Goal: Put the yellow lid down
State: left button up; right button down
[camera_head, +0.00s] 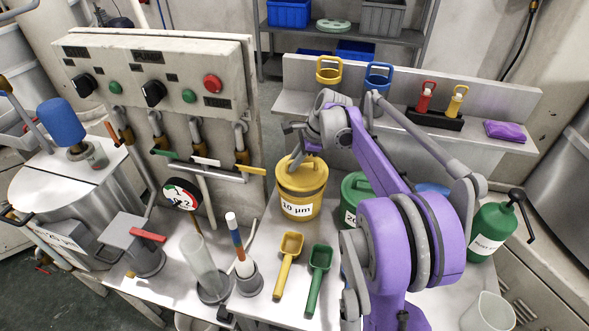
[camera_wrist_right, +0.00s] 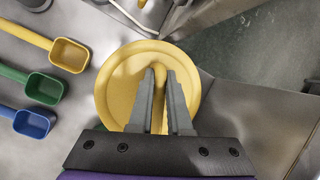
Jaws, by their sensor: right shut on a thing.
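The yellow lid (camera_head: 312,177) is at the top of the yellow bin (camera_head: 314,201) labelled 10 µm in the head view. I cannot tell whether it is seated on the rim or slightly above it. My right gripper (camera_head: 301,152) reaches over it from the right. In the right wrist view, the round yellow lid (camera_wrist_right: 117,92) fills the middle and my right gripper (camera_wrist_right: 160,72) is shut on its raised handle. The lid hides the bin there. My left gripper is not in view.
A yellow scoop (camera_head: 289,261) and a green scoop (camera_head: 318,272) lie in front of the bin. A green tub (camera_head: 353,190) stands close to its right, partly behind my arm. A control box (camera_head: 150,75) and pipes (camera_head: 200,176) stand at the left.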

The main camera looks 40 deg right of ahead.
aim_at(311, 175)
jog(key=shift+f, duration=1.45)
jog(key=shift+f, duration=0.2)
jog(key=c, duration=0.9)
grip_release()
jog(key=shift+r, duration=0.1)
jog(key=shift+o, duration=0.2)
jog(key=v, duration=1.2)
jog(key=s+a+f+n+h, duration=0.1)
jog(key=s+a+f+n, duration=0.1)
jog(key=s+a+n, duration=0.3)
jog(key=a+f+n, duration=0.1)
jog(key=a+n, duration=0.1)
jog(key=a, duration=0.4)
jog(key=s+a+f+n+h, duration=0.1)
jog(key=s+a+f+n, duration=0.1)
jog(key=s+a+n, duration=0.3)
jog(key=s+a+f+n+t+h, duration=0.1)
jog(key=s+a+f+n, duration=0.8)
jog(key=s+n, duration=0.1)
jog(key=shift+f+n, duration=0.25)
jog(key=shift+n, duration=0.45)
